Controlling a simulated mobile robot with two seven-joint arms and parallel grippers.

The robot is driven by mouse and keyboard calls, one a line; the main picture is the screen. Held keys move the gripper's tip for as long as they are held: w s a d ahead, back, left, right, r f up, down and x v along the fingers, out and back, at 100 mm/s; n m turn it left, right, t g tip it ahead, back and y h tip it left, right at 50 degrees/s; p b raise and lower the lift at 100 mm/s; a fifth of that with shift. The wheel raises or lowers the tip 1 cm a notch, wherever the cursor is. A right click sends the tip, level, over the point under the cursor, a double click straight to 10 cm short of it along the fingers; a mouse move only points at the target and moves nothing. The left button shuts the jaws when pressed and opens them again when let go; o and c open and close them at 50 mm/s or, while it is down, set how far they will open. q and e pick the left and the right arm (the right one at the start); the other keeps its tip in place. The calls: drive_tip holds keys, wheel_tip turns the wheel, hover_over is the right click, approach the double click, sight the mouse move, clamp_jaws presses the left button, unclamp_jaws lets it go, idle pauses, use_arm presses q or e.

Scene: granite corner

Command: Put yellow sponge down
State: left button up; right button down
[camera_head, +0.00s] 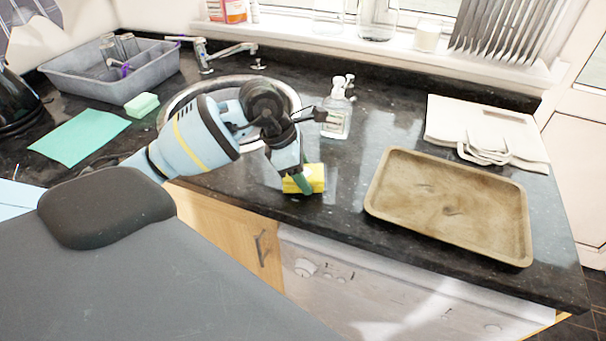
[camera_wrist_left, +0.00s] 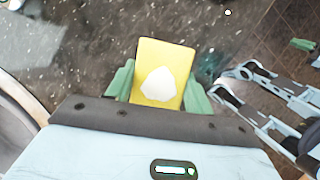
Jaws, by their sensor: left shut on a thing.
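The yellow sponge (camera_head: 317,174) is at the front part of the black counter, left of the brown tray, in the head view. My left gripper (camera_head: 302,180) is shut on it from above, one green finger showing across its front. In the left wrist view the yellow sponge (camera_wrist_left: 165,58), with a white patch on its face, sits between the two green fingers of my left gripper (camera_wrist_left: 158,88). Whether the sponge touches the counter is hard to tell. Light blue and black arm parts with green bits show at the right of the wrist view, probably my right arm.
A brown tray (camera_head: 450,203) lies to the right, with a folded cloth (camera_head: 484,131) behind. A soap bottle (camera_head: 337,110) stands behind the gripper by the round sink (camera_head: 291,92). A green sponge (camera_head: 142,105), green cloth (camera_head: 80,137) and grey basin (camera_head: 110,78) are left.

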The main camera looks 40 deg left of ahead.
use_arm(q)
drive_tip(key=shift+f, duration=0.5)
drive_tip(key=shift+f, duration=0.2)
drive_tip(key=o, duration=0.9)
drive_tip(key=shift+r, duration=0.15)
